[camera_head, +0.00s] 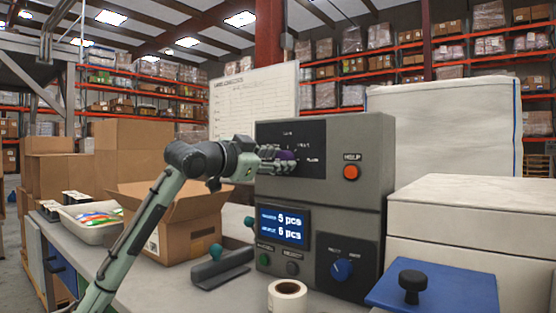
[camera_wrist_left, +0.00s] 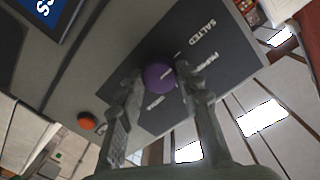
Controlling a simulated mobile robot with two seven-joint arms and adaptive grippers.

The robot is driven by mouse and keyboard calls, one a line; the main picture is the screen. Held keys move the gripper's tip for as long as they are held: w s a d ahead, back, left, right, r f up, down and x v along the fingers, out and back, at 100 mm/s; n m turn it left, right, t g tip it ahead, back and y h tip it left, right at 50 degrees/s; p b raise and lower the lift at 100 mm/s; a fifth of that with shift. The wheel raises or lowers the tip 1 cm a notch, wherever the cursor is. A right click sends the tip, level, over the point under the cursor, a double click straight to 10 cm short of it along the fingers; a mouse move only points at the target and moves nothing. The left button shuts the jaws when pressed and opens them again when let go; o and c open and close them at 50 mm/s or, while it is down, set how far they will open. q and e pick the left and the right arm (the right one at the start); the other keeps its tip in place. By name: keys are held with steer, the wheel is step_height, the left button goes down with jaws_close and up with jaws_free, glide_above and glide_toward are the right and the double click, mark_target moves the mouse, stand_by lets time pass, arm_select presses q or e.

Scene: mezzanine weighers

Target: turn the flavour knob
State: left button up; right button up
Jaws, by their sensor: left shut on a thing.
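The flavour knob is a purple round knob (camera_head: 288,156) on the dark upper panel (camera_head: 312,167) of a grey machine. White words ring it; SALTED reads in the left wrist view, the others are too small or blurred. The wrist view shows the purple knob (camera_wrist_left: 157,77) between my two fingers. My left gripper (camera_head: 281,160) reaches it from the left and is shut on it. The fingers hide part of the knob and panel, and I cannot tell which word the knob points to. My right gripper is not in view.
The machine also has an orange HELP button (camera_head: 351,173), a lit display (camera_head: 282,225) and a blue knob (camera_head: 342,269). An open carton (camera_head: 181,246) stands left of it. A tape roll (camera_head: 287,297) and a blue lid with black knob (camera_head: 450,292) are in front.

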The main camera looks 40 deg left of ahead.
arm_select(q)
steer(key=o, duration=1.1)
steer(key=shift+o, duration=0.2)
steer(key=s, duration=1.2)
steer(key=shift+d+r, duration=0.2)
steer(key=shift+d, duration=0.25)
